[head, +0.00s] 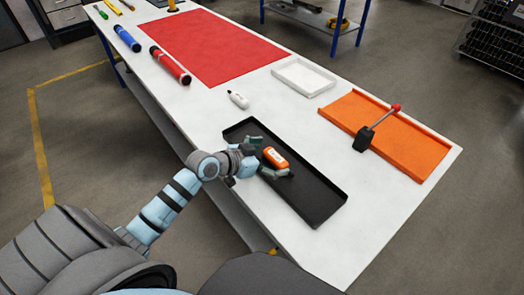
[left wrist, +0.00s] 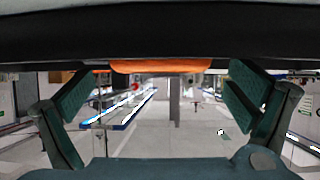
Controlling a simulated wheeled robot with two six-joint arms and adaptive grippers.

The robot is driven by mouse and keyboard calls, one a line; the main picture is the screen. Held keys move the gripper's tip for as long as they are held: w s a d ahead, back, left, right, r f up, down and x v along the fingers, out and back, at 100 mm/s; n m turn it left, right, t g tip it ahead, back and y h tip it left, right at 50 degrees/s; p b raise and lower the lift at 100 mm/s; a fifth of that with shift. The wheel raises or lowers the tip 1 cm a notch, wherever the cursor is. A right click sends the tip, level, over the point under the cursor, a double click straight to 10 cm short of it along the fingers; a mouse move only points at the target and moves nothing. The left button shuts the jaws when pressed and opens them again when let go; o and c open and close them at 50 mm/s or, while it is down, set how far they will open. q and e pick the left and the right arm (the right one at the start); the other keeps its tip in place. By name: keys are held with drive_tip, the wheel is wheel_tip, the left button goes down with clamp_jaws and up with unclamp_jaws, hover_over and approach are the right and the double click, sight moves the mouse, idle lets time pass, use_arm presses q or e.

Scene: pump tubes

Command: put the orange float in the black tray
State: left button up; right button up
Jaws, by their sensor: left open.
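The orange float (head: 275,157), with a white label, is over the floor of the black tray (head: 322,200) toward its far-left end and appears to lie on it. My left gripper (head: 264,157) is low over the tray, its open fingers on either side of the float. In the left wrist view, the fingers (left wrist: 160,100) are spread wide, with a strip of the orange float (left wrist: 160,66) between them against a dark band. Whether the fingers touch the float is hard to tell. My right gripper is not in view.
A hammer-like tool (head: 376,127) lies on the orange tray (head: 421,148) at the right. A white tray (head: 304,77), a white bottle (head: 238,99), a red mat (head: 212,44), a red tube (head: 170,65) and a blue tube (head: 127,38) are farther back. The table's front-right corner is bare.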

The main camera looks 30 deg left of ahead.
use_arm(q)
drive_tip(key=p+v, duration=0.4)
drive_tip(key=v, duration=0.7)
drive_tip(key=shift+s+r, duration=0.15)
drive_tip(key=shift+s, duration=0.15)
drive_tip(key=shift+a, duration=0.15)
